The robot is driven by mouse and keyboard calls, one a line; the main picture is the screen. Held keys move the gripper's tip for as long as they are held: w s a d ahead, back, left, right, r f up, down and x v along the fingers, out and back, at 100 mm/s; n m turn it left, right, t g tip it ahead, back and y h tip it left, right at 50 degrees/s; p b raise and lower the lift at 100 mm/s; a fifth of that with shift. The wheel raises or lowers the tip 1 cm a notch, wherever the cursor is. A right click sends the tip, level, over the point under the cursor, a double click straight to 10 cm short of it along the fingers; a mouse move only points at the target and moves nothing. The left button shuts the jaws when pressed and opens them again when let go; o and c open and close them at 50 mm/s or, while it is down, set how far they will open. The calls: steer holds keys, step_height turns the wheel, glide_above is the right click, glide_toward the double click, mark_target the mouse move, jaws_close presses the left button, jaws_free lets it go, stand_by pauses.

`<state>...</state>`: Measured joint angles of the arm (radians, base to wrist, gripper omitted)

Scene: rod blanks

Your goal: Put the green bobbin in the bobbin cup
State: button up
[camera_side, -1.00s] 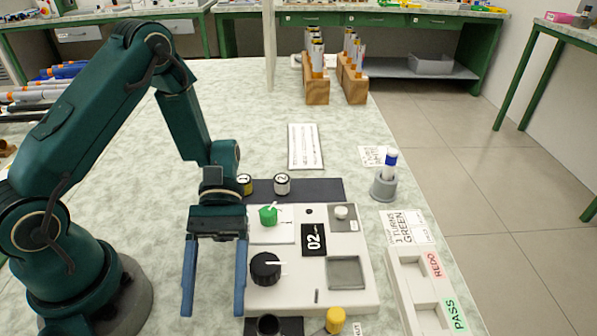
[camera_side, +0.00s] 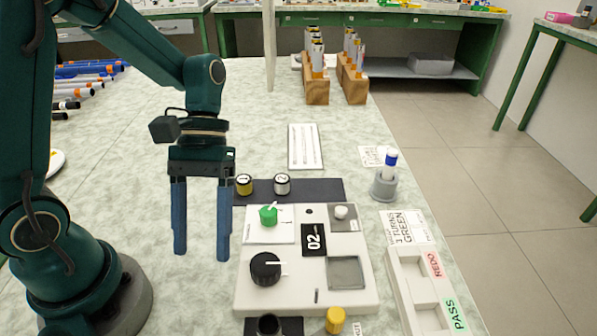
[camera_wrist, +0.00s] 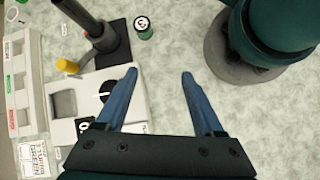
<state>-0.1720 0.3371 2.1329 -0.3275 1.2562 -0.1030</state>
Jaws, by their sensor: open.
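My gripper (camera_side: 201,254) is open and empty above the table, left of the white panel in the side view. Its two blue fingers (camera_wrist: 158,74) show apart in the wrist view, with bare table between them. A short green-sided cylinder with a "3" on its white top, seemingly the green bobbin (camera_wrist: 144,27), stands upright beyond the fingertips in the wrist view. It does not show in the side view. I cannot tell which container is the bobbin cup.
A grey holder (camera_side: 383,188) with a blue-capped item and a white tray (camera_side: 407,285) are right.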

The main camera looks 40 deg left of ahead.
steer(key=a+r+m+t+y, duration=0.3)
steer(key=r+t, duration=0.4)
steer(key=t, duration=0.4)
steer(key=shift+w+a+r+m+y, duration=0.2)
steer(key=shift+w+a+m+y, duration=0.15)
steer(key=shift+m+y, duration=0.65)
steer(key=shift+o, duration=0.5)
steer(key=shift+a+r, duration=0.1)
